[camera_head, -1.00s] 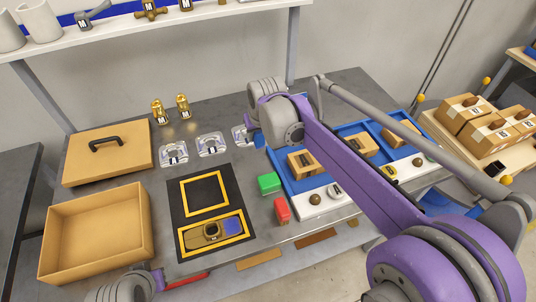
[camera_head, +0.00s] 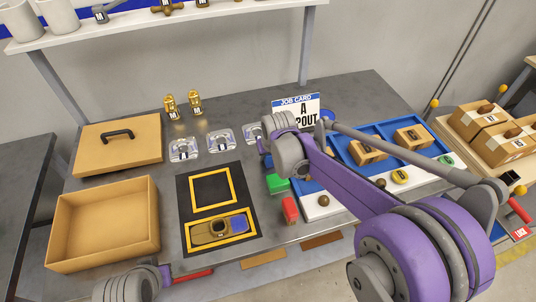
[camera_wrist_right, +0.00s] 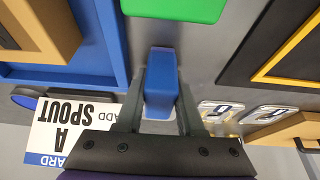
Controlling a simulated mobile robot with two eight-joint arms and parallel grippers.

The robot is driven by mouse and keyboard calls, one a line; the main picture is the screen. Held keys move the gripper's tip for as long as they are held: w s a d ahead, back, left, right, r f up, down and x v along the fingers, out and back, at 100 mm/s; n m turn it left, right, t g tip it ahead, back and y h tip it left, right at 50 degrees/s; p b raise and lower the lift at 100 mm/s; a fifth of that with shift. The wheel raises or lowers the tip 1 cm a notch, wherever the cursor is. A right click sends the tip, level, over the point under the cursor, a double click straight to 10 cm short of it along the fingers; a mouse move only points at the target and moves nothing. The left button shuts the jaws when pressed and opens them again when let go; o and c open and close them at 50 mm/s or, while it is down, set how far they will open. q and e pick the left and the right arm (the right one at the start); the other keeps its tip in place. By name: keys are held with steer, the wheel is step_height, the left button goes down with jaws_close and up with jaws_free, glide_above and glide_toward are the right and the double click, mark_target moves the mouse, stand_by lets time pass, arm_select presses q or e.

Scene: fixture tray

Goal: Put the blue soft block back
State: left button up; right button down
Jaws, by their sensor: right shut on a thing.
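The blue soft block (camera_wrist_right: 160,85) is between the two fingers of my right gripper (camera_wrist_right: 160,103) in the right wrist view. The gripper is shut on it. A green block (camera_head: 277,183) and a red block (camera_head: 290,210) stand on the table in the head view; the green one (camera_wrist_right: 178,8) also shows past the blue block in the wrist view. I cannot tell whether the blue block touches the table. In the head view my right wrist hides the fingers and the block. Only my left wrist shows at the bottom left, its fingers unclear.
A job card (camera_head: 296,108) stands behind my right wrist. The blue tray (camera_head: 341,152) with boxes lies to the right. Clear fixtures (camera_head: 221,141), a black mat (camera_head: 207,169) and an open box (camera_head: 152,222) are to the left.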

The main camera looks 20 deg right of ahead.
steer(key=shift+f, duration=0.1)
steer(key=c, duration=1)
jaws_free()
steer(key=shift+f, duration=0.1)
steer(key=o, duration=0.5)
steer(key=v, duration=1.2)
steer(key=shift+r+p, duration=0.3)
